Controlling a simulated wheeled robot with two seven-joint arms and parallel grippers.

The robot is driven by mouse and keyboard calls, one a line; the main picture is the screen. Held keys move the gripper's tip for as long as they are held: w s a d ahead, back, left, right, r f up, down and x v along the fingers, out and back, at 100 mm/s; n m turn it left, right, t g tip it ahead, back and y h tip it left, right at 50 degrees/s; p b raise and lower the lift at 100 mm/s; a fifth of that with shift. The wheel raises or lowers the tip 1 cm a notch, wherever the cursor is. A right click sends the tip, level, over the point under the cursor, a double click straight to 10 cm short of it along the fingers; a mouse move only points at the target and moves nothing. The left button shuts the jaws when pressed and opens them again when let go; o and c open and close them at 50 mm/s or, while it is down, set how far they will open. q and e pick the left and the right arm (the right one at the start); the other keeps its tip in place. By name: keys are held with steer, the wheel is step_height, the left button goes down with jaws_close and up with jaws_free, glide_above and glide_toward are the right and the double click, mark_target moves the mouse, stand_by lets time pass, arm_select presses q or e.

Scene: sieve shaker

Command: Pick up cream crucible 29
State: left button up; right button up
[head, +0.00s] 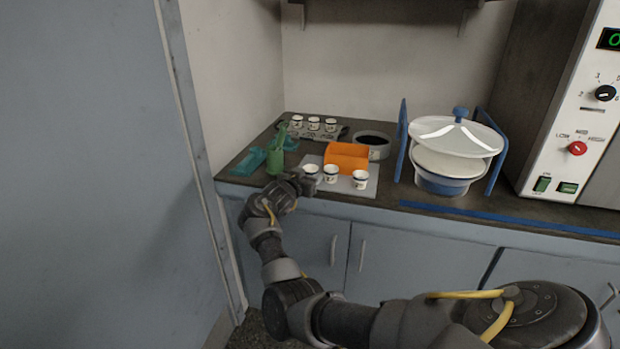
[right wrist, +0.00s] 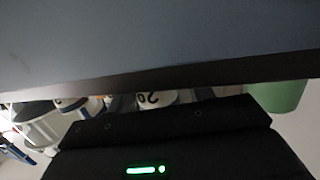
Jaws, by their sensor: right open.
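Small cream crucibles with dark rims and dark marks stand in a front row on a pale grey mat (head: 345,189): a left one (head: 311,169), a middle one (head: 330,173) and a right one (head: 360,179). My right gripper (head: 304,184) is open and empty at the counter's front edge, just beside the left crucible. In the right wrist view, a crucible with an upside-down dark number (right wrist: 156,97) shows beyond the gripper body; the number is partly hidden and not surely readable. Another crucible (right wrist: 70,104) shows to its left. My left gripper is not in view.
A green bottle (head: 274,160) and teal tray (head: 249,161) stand left of the gripper. An orange block (head: 347,156), a dark-centred round dish (head: 378,152) and a rack of crucibles (head: 342,133) are behind.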

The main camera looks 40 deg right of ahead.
steer(key=c, duration=0.8)
steer(key=shift+c, duration=0.2)
